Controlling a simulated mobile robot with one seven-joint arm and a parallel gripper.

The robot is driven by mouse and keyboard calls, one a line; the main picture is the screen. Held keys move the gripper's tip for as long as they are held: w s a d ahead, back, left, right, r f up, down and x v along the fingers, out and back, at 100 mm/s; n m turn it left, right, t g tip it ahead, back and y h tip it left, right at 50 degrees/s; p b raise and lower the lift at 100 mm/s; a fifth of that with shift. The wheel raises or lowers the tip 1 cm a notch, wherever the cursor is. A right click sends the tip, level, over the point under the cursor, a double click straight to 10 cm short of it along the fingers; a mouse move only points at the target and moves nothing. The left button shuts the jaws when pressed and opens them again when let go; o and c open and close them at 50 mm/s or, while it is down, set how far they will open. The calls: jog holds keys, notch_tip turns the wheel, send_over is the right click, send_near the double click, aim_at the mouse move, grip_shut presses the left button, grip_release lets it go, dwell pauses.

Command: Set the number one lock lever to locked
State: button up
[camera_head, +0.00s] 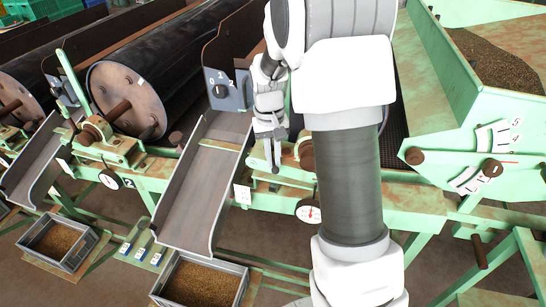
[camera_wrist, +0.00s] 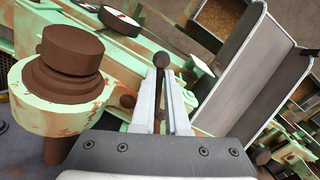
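The number one lock lever ends in a dark round knob (camera_head: 275,170), low at the front of the green frame right of the middle chute in the head view. The knob also shows in the wrist view (camera_wrist: 161,60), just beyond my fingertips. My gripper (camera_head: 270,135) points down at the lever. In the wrist view my gripper (camera_wrist: 164,85) has its two pale fingers close together, on either side of the lever's thin dark stem. It looks shut on the lever, though the contact itself is partly hidden.
A brown round knob on a green mount (camera_wrist: 70,60) stands close left of my fingers. The metal chute (camera_head: 205,180) lies beside my gripper. A small panel with a dial (camera_head: 222,90) stands behind. Trays of grain (camera_head: 200,285) sit below; a green hopper (camera_head: 480,110) is right.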

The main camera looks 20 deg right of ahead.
jog(key=o, duration=0.4)
jog(key=shift+o, duration=0.2)
jog(key=shift+r, duration=0.15)
notch_tip(320, 180, up, 17)
jog(key=shift+w+a, duration=0.3)
jog(key=shift+a, duration=0.1)
jog(key=shift+r, duration=0.1)
